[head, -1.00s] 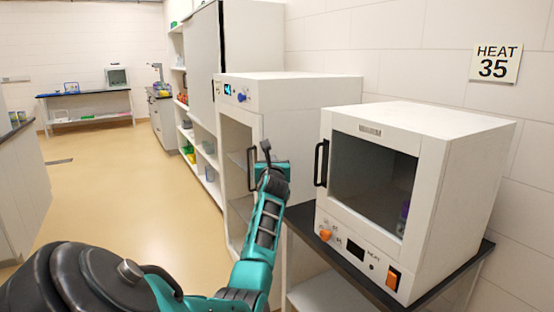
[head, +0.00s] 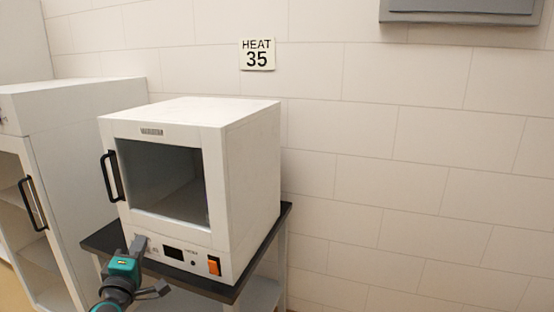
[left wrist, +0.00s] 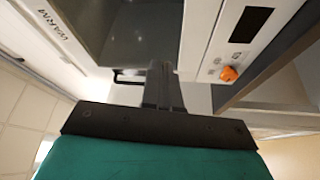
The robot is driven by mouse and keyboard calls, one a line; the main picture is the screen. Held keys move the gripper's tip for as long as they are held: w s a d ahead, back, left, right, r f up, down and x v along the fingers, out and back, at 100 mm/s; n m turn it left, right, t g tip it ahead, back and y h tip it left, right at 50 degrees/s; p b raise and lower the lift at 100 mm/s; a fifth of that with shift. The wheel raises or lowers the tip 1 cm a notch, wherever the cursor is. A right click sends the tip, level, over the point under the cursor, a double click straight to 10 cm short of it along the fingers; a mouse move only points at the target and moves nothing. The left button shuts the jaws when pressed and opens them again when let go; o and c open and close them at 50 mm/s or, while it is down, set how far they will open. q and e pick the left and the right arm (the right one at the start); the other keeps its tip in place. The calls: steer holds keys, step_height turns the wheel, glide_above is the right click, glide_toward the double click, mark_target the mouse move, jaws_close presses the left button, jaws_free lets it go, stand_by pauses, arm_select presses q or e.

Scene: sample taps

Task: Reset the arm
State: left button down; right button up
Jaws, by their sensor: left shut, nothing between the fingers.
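The white heater box (head: 250,150) with a dark window and black door handle (head: 112,176) stands on a dark-topped stand; its door looks closed. My left gripper (head: 141,243) is at the lower left of its front panel in the head view, over the place of the orange knob, which is hidden there. In the left wrist view the fingers (left wrist: 161,80) are together and empty, with the orange knob (left wrist: 229,74) to their right and apart from them in the picture. Whether the fingers touch the panel cannot be told. My right gripper is not in view.
An orange switch (head: 214,265) and a dark display (head: 173,253) are on the heater's panel. A larger white cabinet (head: 75,150) with a black handle stands at left. A "HEAT 35" sign (head: 257,54) is on the wall.

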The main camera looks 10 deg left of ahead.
arm_select(q)
steer(key=s+d+f+m+g+h, duration=0.2)
steer(key=s+d+f+m+h, duration=0.25)
steer(key=d+f+m, duration=0.35)
steer(key=s+d+f+m+g+h, duration=0.25)
steer(key=s+d+f+m, duration=0.3)
steer(key=d, duration=0.45)
steer(key=s+d+f+m+g+h, duration=0.1)
steer(key=s+d+f+m+g, duration=0.2)
steer(key=s+d+f+m, duration=0.3)
steer(key=s+d+m, duration=0.2)
steer(key=s+d, duration=0.2)
steer(key=s, duration=0.2)
steer(key=shift+s+f+h, duration=0.2)
steer(key=shift+f+h, duration=0.05)
steer(key=shift+h, duration=0.05)
steer(key=shift+m, duration=0.25)
